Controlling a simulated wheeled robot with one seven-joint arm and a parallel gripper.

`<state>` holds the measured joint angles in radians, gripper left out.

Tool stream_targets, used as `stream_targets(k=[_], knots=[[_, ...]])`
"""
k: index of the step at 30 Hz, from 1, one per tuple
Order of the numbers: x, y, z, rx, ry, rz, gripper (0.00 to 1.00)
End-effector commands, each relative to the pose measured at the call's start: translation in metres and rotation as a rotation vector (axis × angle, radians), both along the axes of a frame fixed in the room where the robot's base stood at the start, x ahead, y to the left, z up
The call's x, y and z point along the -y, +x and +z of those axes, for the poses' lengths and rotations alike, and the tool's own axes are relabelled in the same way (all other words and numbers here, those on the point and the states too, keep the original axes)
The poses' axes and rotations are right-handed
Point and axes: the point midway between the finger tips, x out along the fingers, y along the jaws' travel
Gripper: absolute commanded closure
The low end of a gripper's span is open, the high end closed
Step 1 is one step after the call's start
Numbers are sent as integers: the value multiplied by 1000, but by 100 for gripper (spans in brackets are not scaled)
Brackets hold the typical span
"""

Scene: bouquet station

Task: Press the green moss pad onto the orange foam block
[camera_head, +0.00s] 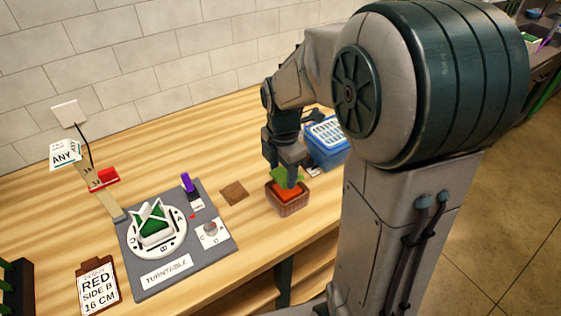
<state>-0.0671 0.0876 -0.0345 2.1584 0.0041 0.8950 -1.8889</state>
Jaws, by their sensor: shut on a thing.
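The green moss pad (280,174) is between the fingers of my gripper (287,181), partly hidden by them. My gripper points down and is shut on the pad. The orange foam block (286,193) sits in a brown basket (289,209) directly below. The pad is at or just above the block's top, toward its back; I cannot tell whether they touch.
A grey turntable station (215,252) with a white and green piece stands to the left. A brown square (233,192) lies between it and the basket. A blue crate (327,155) stands behind right. A clipboard (98,287) lies at front left.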

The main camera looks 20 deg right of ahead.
Motion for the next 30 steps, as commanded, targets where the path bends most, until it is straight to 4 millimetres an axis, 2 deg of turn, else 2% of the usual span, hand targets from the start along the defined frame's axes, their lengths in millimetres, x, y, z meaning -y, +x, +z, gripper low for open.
stream_targets(k=[16, 30], knots=[[0, 0, -34, 1, 0, -3, 66], [0, 0, -38, 0, 0, -3, 66]])
